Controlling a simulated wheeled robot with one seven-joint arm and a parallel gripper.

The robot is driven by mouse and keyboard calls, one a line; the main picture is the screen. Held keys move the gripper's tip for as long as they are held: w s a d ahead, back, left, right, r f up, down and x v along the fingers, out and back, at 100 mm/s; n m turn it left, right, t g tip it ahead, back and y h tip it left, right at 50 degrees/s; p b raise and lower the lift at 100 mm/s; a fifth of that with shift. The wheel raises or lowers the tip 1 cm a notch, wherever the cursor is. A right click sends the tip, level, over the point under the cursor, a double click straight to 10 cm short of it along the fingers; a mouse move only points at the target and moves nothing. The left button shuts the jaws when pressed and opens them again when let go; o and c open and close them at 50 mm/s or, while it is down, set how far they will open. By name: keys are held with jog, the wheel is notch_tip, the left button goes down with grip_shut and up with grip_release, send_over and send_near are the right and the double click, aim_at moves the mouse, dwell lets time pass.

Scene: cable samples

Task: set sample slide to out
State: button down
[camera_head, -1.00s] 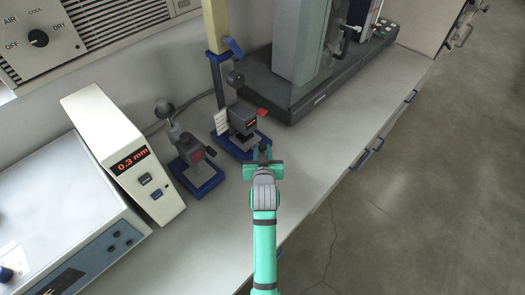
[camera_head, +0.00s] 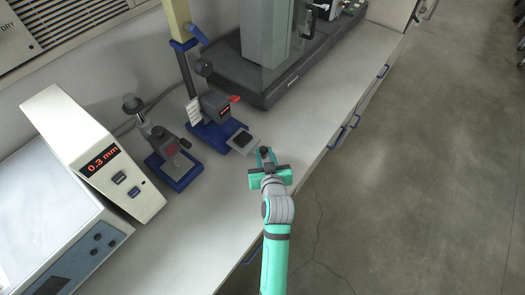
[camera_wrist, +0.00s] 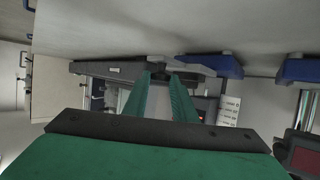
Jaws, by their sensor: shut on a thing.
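The measuring stand with a blue base (camera_head: 213,135) and a dark head (camera_head: 214,105) stands on the bench. The sample slide (camera_head: 243,139), a light plate with a dark square on it, sticks out from the stand's front toward my gripper. My gripper (camera_head: 265,154) is at the front end of the slide, its fingers around a small dark knob. In the wrist view, my gripper's green fingers (camera_wrist: 160,95) close toward a dark part at their tips. The join between knob and plate is too small to make out.
A smaller blue-based stand (camera_head: 174,165) is to the left, beside a white display unit (camera_head: 95,150) reading 0.3 mm. A large grey machine (camera_head: 268,60) stands behind. The bench's front edge with blue handles (camera_head: 334,137) runs close by my gripper.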

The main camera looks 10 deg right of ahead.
jog(key=shift+s+d+f, duration=0.1)
jog(key=shift+s+d, duration=0.05)
jog(key=shift+d, duration=0.1)
jog(key=c, duration=1.5)
grip_release()
jog(key=shift+a, duration=0.1)
jog(key=v, duration=1)
jog(key=shift+s+r, duration=0.3)
jog(key=shift+w, duration=0.1)
